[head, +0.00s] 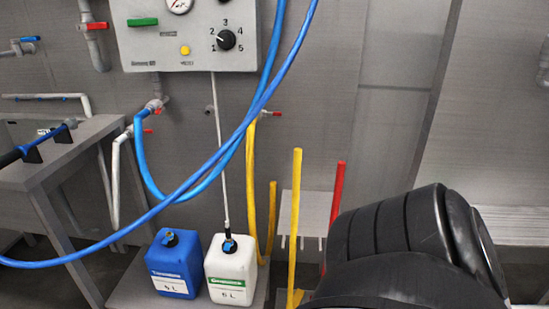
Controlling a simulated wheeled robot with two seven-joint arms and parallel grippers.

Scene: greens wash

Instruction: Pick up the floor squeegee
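Several upright handles stand near the back wall, right of the canisters. A tall yellow handle (295,220) is nearest, with a small yellow piece at its foot by the bottom edge. A shorter yellow handle (272,215) stands to its left, and a red handle (337,200) stands to its right. The heads of these tools are hidden or out of the frame, so I cannot tell which one is the floor squeegee. Neither of my grippers shows. A large black ribbed arm part, likely my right arm, covers the lower right and hides the red handle's lower end.
A blue canister (175,264) and a white canister (231,270) stand on a low grey platform (135,292). Blue hoses (205,170) cross in front of the control panel (190,38). A grey table (75,150) is at left. A slatted grey rack (310,213) stands behind the handles.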

